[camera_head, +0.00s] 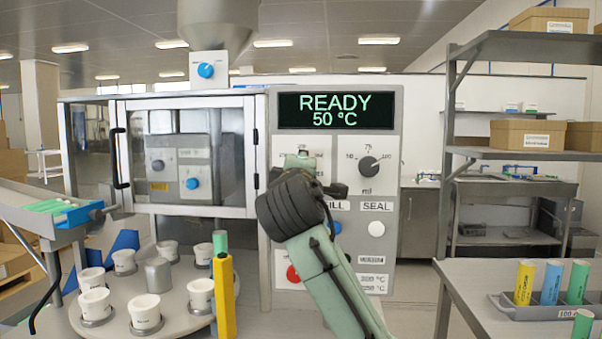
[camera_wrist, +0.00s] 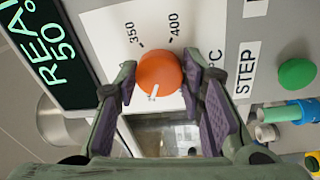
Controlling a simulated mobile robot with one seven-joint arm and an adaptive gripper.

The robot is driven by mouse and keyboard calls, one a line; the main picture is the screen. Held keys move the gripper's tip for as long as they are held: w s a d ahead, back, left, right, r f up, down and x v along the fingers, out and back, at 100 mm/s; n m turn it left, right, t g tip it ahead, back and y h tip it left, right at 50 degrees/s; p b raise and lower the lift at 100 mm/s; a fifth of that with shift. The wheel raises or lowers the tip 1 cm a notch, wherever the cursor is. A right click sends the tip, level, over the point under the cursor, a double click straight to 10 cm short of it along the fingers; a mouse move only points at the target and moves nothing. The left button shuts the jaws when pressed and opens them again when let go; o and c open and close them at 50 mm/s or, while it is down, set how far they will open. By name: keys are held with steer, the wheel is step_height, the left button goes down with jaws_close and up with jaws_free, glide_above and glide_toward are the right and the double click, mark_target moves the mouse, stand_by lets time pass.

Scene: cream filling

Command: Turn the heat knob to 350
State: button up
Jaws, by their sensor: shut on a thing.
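The orange heat knob (camera_wrist: 158,68) sits on a white scale plate in the wrist view, with 350 and 400 printed beyond it. Its white pointer mark faces the near side, away from both numbers. My gripper (camera_wrist: 160,80) is shut on the knob, one purple-padded finger on each side. In the head view my gripper (camera_head: 299,166) is at the panel's left dial and hides the knob. The display (camera_head: 337,110) reads READY 50 °C.
A grey ml knob (camera_head: 369,164) is close to the right of my gripper. Below are a white SEAL button (camera_head: 376,229) and a red button (camera_head: 292,273). A turntable with several white cups (camera_head: 145,311) stands at left. A shelf (camera_head: 530,155) stands at right.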

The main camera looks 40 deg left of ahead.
steer(key=shift+s+a+m+t+h, duration=0.1)
steer(key=shift+m+h, duration=0.4)
steer(key=shift+m, duration=3.9)
steer(key=shift+a+m+t+h, duration=0.1)
steer(key=shift+m+h, duration=0.4)
steer(key=shift+m, duration=3.9)
steer(key=shift+s+a+m+t+h, duration=0.1)
steer(key=shift+m+h, duration=0.4)
steer(key=shift+m, duration=3.9)
steer(key=o, duration=1.1)
steer(key=shift+r, duration=0.1)
steer(key=shift+o, duration=0.2)
steer(key=v, duration=1.2)
